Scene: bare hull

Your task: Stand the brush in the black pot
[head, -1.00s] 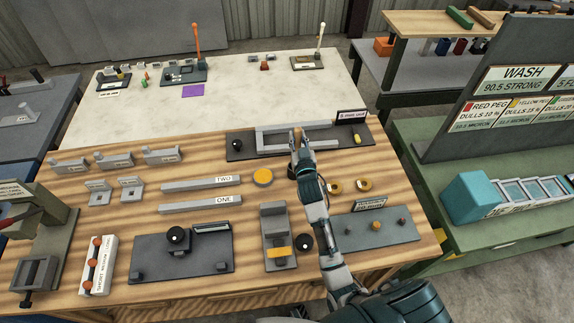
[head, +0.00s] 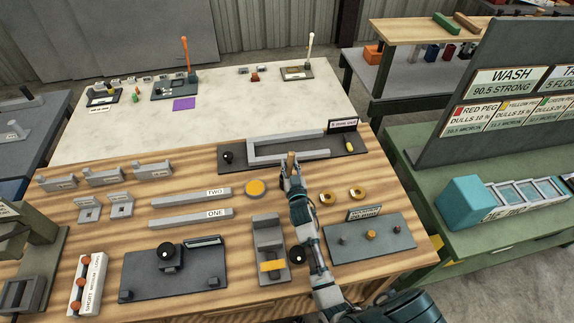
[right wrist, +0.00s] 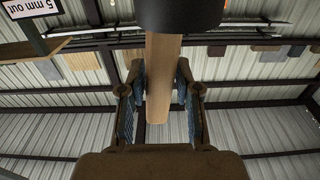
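My right gripper (head: 289,165) is over the wooden bench, by the front edge of the dark plate with the grey U-shaped frame. In the right wrist view its fingers (right wrist: 160,90) close on both sides of a flat wooden handle, which I take for the brush (right wrist: 163,75). A dark, blunt part (right wrist: 180,15) crosses the handle's top end. In the head view only a small tan end of the brush (head: 291,157) shows above the fingers. A small round black thing (head: 297,253) beside the clamp may be the black pot; I cannot tell. My left gripper is out of view.
The grey U-shaped frame (head: 252,150) lies just behind the right gripper. Brass rings (head: 357,194), a dark plate with pegs (head: 340,244), a yellow disc (head: 255,188) and a grey clamp (head: 268,235) surround my right forearm. Grey bars (head: 190,198) lie left.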

